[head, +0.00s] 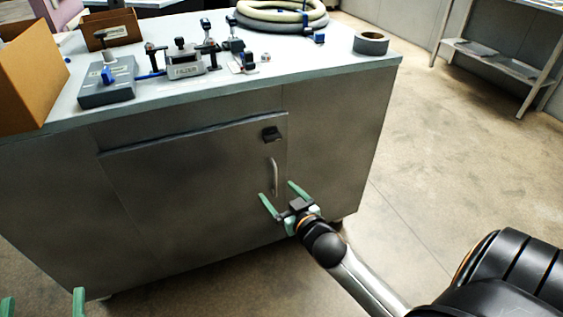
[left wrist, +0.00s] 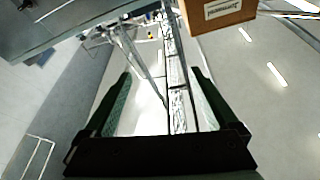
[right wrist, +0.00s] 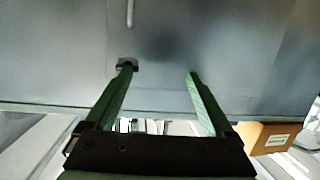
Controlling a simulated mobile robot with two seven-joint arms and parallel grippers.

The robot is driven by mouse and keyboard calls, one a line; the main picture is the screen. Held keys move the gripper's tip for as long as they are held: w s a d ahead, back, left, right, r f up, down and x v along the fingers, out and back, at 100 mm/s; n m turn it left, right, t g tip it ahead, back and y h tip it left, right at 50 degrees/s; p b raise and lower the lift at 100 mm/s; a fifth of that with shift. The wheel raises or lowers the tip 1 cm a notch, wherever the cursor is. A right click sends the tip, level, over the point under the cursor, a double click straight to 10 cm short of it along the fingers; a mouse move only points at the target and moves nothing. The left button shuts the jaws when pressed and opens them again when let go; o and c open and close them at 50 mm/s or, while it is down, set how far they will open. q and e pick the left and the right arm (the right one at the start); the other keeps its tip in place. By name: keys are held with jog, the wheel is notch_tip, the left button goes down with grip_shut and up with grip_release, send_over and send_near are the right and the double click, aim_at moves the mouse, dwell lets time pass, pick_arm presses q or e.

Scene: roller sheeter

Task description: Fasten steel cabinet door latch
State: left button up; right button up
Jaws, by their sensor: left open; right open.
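My right gripper (head: 278,190) is open and empty in front of the door's lower right, below the handle. In the right wrist view the handle (right wrist: 130,12) is at the top, and the black latch (right wrist: 127,62) appears behind a fingertip of the right gripper (right wrist: 160,74). My left gripper (head: 43,296) is open and empty at the lower left, away from the latch.
The cabinet top (head: 220,95) carries a grey box with a blue knob (head: 107,85), small clamp devices, a coiled hose (head: 282,18) and a tape roll (head: 371,43). A cardboard box (head: 30,75) stands at its left. Open floor lies right of the cabinet; a shelf rack (head: 500,60) stands beyond.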

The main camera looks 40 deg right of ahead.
aim_at(274, 140)
jog(key=shift+o, duration=0.7)
jog(key=w+d+r+m+t+h+b, duration=0.1)
jog(key=w+d+r+t+h+b, duration=0.1)
jog(key=d, duration=0.4)
jog(key=w+b, duration=0.1)
jog(key=b, duration=0.1)
jog(key=shift+w+m+b, duration=0.2)
jog(key=shift+m+b, duration=0.2)
pick_arm(q)
jog(key=s+d+r+m+t+h+b, duration=0.1)
jog(key=s+d+r+m+h+b, duration=0.1)
jog(key=h, duration=0.6)
jog(key=s+d+r+m, duration=0.1)
jog(key=s+r+m, duration=0.1)
jog(key=s+m, duration=0.1)
jog(key=shift+s+m+t+b, duration=0.35)
jog(key=shift+s+m+t, duration=0.05)
jog(key=shift+s, duration=0.3)
pick_arm(e)
jog(key=x, duration=1.2)
jog(key=shift+w+d+r, duration=0.25)
jog(key=shift+d+r, duration=0.1)
jog(key=c, duration=1.4)
